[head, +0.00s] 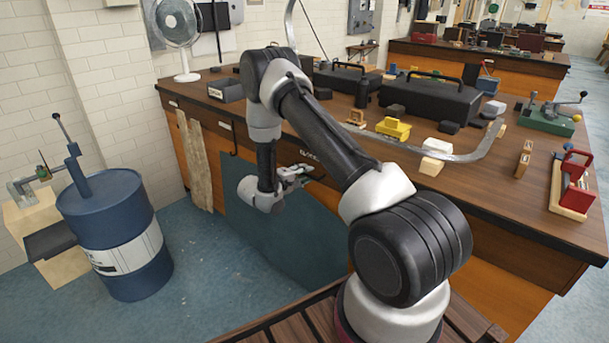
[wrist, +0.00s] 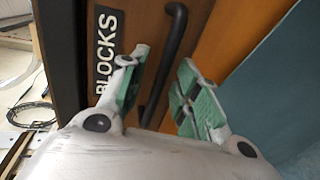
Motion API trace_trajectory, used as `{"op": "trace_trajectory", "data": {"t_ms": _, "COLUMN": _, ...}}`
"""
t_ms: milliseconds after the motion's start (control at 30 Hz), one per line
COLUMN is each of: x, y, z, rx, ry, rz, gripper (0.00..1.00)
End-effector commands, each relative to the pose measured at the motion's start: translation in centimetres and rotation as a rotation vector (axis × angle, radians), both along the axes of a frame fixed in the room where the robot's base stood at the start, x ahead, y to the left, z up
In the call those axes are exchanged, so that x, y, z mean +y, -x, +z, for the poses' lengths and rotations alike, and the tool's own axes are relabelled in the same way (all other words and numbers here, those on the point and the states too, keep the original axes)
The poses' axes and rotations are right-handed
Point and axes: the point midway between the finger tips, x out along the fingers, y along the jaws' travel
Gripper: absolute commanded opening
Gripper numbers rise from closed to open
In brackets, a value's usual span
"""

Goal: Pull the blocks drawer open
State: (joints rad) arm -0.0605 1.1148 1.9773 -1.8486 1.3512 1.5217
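The blocks drawer front (wrist: 148,22) is brown wood with a black "BLOCKS" label (wrist: 105,55); the label also shows in the head view (head: 309,155), on the front of the long workbench. A dark bar handle (wrist: 174,45) is fixed on the drawer front beside the label. My gripper (wrist: 160,85) is open, its green-padded fingers on either side of the handle's lower part. A gap shows between handle and pads; contact is not visible. In the head view my gripper (head: 303,171) is at the bench front, and the arm hides part of the drawer. The drawer looks shut.
The workbench top (head: 480,185) holds black toolboxes (head: 430,98), a yellow block (head: 393,128) and a red-handled tool (head: 573,185). A blue-grey panel (head: 240,205) stands below the drawers. A blue drum (head: 110,215) is at the left. Floor between drum and bench is clear.

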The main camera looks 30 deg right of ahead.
Motion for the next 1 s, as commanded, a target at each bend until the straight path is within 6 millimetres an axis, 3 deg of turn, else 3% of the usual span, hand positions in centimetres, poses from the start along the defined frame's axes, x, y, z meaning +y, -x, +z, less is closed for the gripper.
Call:
{"op": "trace_trajectory", "data": {"t_ms": 333, "x": -0.6, "y": -0.2, "z": -0.1, "rx": 0.001, "ry": 0.000, "rz": 0.000, "gripper": 0.32}}
{"op": "trace_trajectory", "data": {"t_ms": 500, "x": -0.6, "y": -0.2, "z": -0.1, "rx": 0.001, "ry": 0.000, "rz": 0.000, "gripper": 0.01}}
{"op": "trace_trajectory", "data": {"t_ms": 833, "x": -0.3, "y": -0.1, "z": -0.2, "rx": 0.002, "ry": 0.001, "rz": 0.001, "gripper": 0.00}}
{"op": "trace_trajectory", "data": {"t_ms": 1000, "x": 1.4, "y": 0.4, "z": -0.1, "rx": 0.002, "ry": 0.001, "rz": 0.004, "gripper": 0.00}}
